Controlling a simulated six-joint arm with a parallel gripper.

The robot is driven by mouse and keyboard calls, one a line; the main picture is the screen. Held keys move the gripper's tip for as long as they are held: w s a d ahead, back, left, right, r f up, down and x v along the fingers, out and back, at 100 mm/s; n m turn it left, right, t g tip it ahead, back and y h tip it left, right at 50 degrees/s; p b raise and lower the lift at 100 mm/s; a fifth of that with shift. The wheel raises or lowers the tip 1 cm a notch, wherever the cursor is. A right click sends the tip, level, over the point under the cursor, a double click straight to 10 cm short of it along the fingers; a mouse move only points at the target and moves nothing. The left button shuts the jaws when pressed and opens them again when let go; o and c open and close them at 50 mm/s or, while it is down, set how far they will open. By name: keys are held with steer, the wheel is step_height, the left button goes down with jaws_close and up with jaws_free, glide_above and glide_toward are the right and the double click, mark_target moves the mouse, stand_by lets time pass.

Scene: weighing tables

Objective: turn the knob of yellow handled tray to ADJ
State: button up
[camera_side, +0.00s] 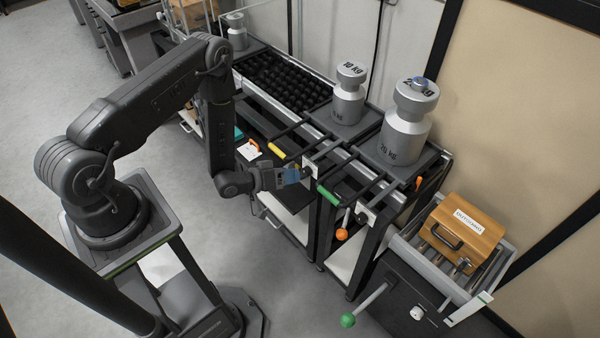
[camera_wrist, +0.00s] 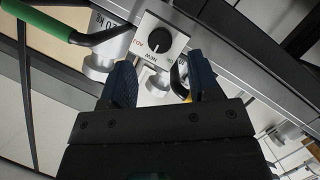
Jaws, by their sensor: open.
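The yellow handle (camera_side: 277,151) of its tray shows in the side view, left of my gripper. In the wrist view the yellow handle (camera_wrist: 180,82) is partly hidden by the right finger. A black round knob (camera_wrist: 159,38) sits on a white plate (camera_wrist: 178,44) with ADJ in red on its left and NEW below; its exact pointing is too small to tell. In the side view the white plate (camera_side: 310,168) is just beyond my fingers. My gripper (camera_wrist: 161,78) is open and empty, its fingertips close to the plate; contact cannot be told. In the side view my gripper (camera_side: 297,174) faces right.
A green handle (camera_side: 328,194) lies right of my gripper, with another knob plate (camera_side: 364,215) and an orange ball lever (camera_side: 342,234) near it. Metal weights (camera_side: 348,95) stand on the tables behind. An orange case (camera_side: 462,235) is at right. The floor at front is clear.

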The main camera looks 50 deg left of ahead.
mark_target(304, 172)
steer(key=shift+x, duration=2.15)
steer(key=c, duration=0.9)
